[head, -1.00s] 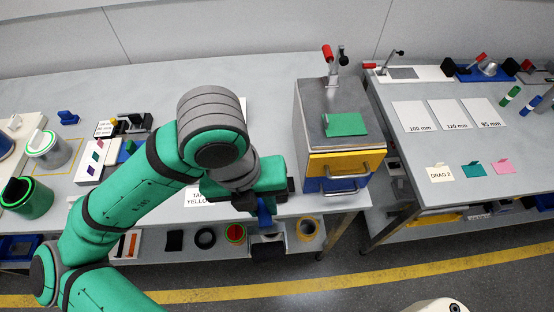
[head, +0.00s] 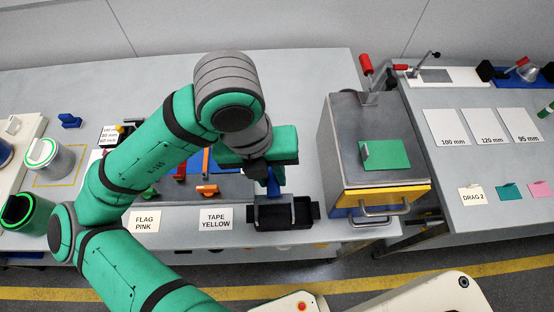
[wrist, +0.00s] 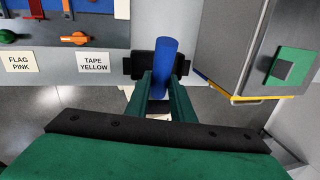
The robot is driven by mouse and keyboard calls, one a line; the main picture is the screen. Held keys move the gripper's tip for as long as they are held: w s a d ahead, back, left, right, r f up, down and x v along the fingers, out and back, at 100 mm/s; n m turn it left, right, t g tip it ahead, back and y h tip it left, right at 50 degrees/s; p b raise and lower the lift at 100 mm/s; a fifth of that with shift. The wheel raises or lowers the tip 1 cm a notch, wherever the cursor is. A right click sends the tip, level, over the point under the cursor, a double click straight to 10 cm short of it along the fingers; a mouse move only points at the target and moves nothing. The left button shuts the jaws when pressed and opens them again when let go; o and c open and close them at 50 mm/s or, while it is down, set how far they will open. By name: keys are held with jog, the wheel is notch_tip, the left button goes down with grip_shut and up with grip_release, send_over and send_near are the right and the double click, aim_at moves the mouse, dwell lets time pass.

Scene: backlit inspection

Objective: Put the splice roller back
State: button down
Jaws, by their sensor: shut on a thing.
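The splice roller has a blue handle (head: 273,183), and a grey part shows below it in the head view. My gripper (head: 270,176) is shut on the blue handle, which stands between its green fingers in the wrist view (wrist: 160,75). A black tray-like holder (head: 302,222) sits at the bench's front edge, right of the TAPE YELLOW card (head: 216,219). The roller appears over the holder in the head view. I cannot tell whether it touches the holder. The fingers and handle hide part of the holder in the wrist view (wrist: 139,66).
A grey cabinet (head: 350,130) with yellow and blue drawers and a green plate (head: 385,154) stands close on the right. Grey and green canisters stand at far left.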

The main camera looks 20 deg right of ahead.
jog(key=shift+w+d+f, duration=0.95)
jog(key=shift+w+f, duration=0.95)
jog(key=shift+f, duration=0.2)
jog(key=shift+w+d+f, duration=1)
jog(key=shift+w+f, duration=0.95)
jog(key=shift+f, duration=0.2)
jog(key=shift+w+d+f, duration=0.95)
jog(key=shift+w+f, duration=0.95)
jog(key=shift+f, duration=0.2)
jog(key=shift+f, duration=0.2)
jog(key=c, duration=1.5)
grip_release()
jog(key=shift+c, duration=0.2)
jog(key=shift+r, duration=0.1)
notch_tip(320, 180, up, 12)
jog(key=a, duration=0.2)
jog(key=shift+w, duration=0.15)
